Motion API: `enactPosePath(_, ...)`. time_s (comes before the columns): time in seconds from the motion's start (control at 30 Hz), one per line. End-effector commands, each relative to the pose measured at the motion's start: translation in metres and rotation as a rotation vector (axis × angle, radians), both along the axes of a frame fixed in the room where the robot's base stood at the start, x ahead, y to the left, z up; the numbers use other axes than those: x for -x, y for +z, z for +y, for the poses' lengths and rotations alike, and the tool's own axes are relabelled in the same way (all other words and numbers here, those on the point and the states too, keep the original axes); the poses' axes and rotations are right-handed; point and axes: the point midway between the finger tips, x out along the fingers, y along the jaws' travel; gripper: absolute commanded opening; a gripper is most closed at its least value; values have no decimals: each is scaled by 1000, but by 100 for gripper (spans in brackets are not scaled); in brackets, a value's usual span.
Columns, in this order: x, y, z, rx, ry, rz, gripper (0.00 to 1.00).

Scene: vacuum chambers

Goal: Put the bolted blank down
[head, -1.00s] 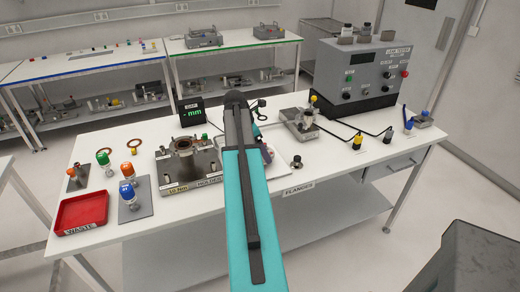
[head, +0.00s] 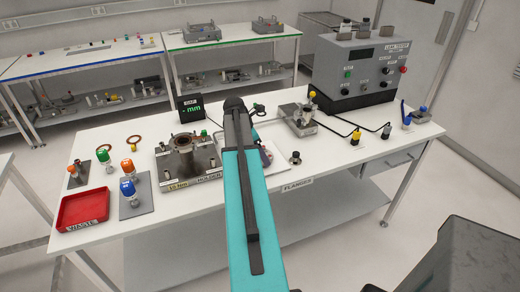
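My teal arm reaches from the bottom of the head view over the middle of the bench. A little of its dark and teal wrist shows beyond the arm's right side. My gripper's fingers are hidden behind the arm, so I cannot see whether they are open or what they hold. I cannot make out the bolted blank. To the left, the steel holder (head: 205,161) stands on the bench with a round metal tube end (head: 186,142) upright on it. A pale plate (head: 266,159) with small reddish and dark items shows partly to the right of my arm.
A red waste tray (head: 83,208) and an orange and blue-capped pair on a grey plate (head: 133,206) stand at the left. A small fixture (head: 303,119) and the grey leak tester (head: 358,73) stand at the right. The bench's front right is fairly clear.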

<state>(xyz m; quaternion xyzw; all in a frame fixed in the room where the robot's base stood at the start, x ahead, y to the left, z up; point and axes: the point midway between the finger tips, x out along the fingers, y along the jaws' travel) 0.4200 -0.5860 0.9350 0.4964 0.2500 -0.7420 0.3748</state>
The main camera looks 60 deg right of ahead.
Motion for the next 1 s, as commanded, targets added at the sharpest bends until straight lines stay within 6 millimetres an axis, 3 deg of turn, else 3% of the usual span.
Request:
enactPosePath(0.3,0,-1,0,3,1,0,27)
enactPosePath(0.33,0,-2,0,0,0,0,94)
enactPosePath(0.37,0,-2,0,0,0,0,99)
enactPosePath(0.77,-1,1,1,0,1,0,100)
enactPosePath(1.0,-5,16,6,1,2,-1,100)
